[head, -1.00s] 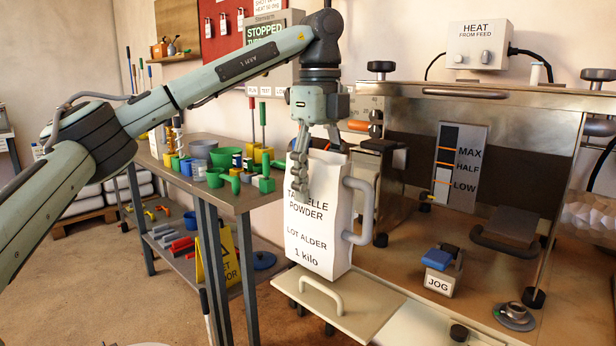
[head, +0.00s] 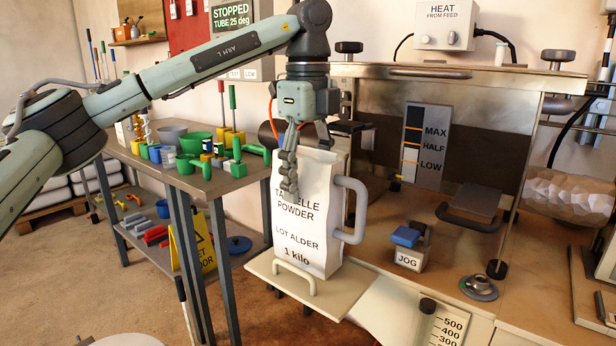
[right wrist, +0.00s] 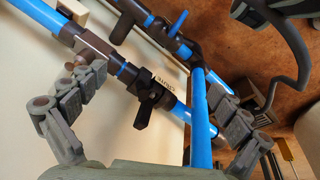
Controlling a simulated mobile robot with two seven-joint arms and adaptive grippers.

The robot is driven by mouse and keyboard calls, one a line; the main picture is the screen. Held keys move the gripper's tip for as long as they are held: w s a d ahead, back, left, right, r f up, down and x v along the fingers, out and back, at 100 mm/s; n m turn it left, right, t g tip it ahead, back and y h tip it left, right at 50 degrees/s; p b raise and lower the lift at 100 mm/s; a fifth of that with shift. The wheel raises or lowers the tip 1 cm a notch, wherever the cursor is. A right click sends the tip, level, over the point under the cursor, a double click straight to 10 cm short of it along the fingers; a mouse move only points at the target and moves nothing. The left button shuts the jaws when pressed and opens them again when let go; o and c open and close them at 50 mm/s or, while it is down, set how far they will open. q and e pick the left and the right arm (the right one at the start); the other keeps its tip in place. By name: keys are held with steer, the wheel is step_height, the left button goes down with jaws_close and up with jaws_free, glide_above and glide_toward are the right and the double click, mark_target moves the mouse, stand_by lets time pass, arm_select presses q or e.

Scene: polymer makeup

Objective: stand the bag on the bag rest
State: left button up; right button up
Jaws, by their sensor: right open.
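The bag (head: 296,235), white and labelled powder, 1 kilo, is upright in the head view, with a grey loop handle (head: 356,210) on its right. The bag rest (head: 345,285) is a pale flat plate with a small loop handle at its front edge. The bag's base is over the plate and looks to be on it or just above it; I cannot tell which. My left gripper (head: 303,165) is shut on the bag's upper part, one finger down its front, the far finger largely hidden. My right gripper (right wrist: 150,125) is open in the right wrist view.
A grey bench (head: 215,186) with cups and tools stands left. A machine with a level gauge (head: 424,145) and a JOG box (head: 411,255) is right. A measuring scale (head: 448,328) is at the front.

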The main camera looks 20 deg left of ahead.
mark_target(308, 154)
arm_select(q)
steer(key=o, duration=0.3)
arm_select(e)
steer(key=shift+w+r, duration=0.25)
steer(key=shift+r, duration=0.05)
arm_select(q)
step_height(308, 154, up, 6)
steer(key=shift+r+p, duration=0.3)
steer(key=shift+r, duration=0.6)
arm_select(e)
steer(key=shift+s+d+f, duration=0.1)
steer(key=shift+s+f, duration=0.25)
steer(key=shift+f, duration=0.25)
steer(key=shift+s+d+f, duration=0.1)
steer(key=shift+s+f, duration=0.2)
steer(key=shift+f, duration=0.25)
